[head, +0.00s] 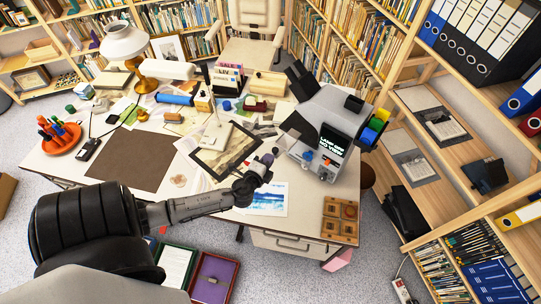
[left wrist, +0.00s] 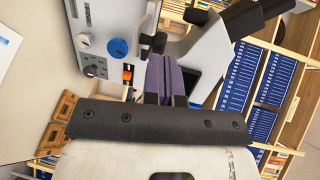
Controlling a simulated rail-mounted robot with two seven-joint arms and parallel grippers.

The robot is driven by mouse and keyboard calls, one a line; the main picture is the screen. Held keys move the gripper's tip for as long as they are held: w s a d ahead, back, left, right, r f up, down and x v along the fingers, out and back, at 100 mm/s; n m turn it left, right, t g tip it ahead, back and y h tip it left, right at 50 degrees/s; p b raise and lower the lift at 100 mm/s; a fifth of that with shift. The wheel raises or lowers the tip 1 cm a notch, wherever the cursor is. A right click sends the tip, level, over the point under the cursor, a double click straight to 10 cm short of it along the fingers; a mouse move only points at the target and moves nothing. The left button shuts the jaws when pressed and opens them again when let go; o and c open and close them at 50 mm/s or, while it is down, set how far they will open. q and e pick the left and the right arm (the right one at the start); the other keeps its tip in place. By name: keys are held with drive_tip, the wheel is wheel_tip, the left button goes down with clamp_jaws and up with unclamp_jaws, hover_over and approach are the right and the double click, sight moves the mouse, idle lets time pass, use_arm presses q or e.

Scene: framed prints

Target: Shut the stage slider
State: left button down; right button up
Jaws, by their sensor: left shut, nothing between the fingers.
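The grey-white microscope-like device (head: 318,112) stands at the right of the desk, with a lit text screen (head: 331,141) on its front. In the left wrist view its panel (left wrist: 98,38) shows a blue knob (left wrist: 119,47) and an orange switch (left wrist: 127,73). A small black block (left wrist: 154,42) sticks out beside the panel, at my fingertips; it may be the stage slider, but I cannot tell. My left gripper (head: 268,159) is shut and empty, just left of the device. Its purple fingers (left wrist: 165,75) lie together; whether they touch the block is unclear. My right gripper is not in view.
A tablet-like framed picture (head: 226,150) and a blue print (head: 263,200) lie near my left gripper. A wooden tray (head: 340,219) sits at the desk's front right corner. Bookshelves stand close on the right. The brown mat (head: 135,158) is clear.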

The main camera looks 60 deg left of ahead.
use_arm(q)
drive_tip(key=shift+x, duration=1)
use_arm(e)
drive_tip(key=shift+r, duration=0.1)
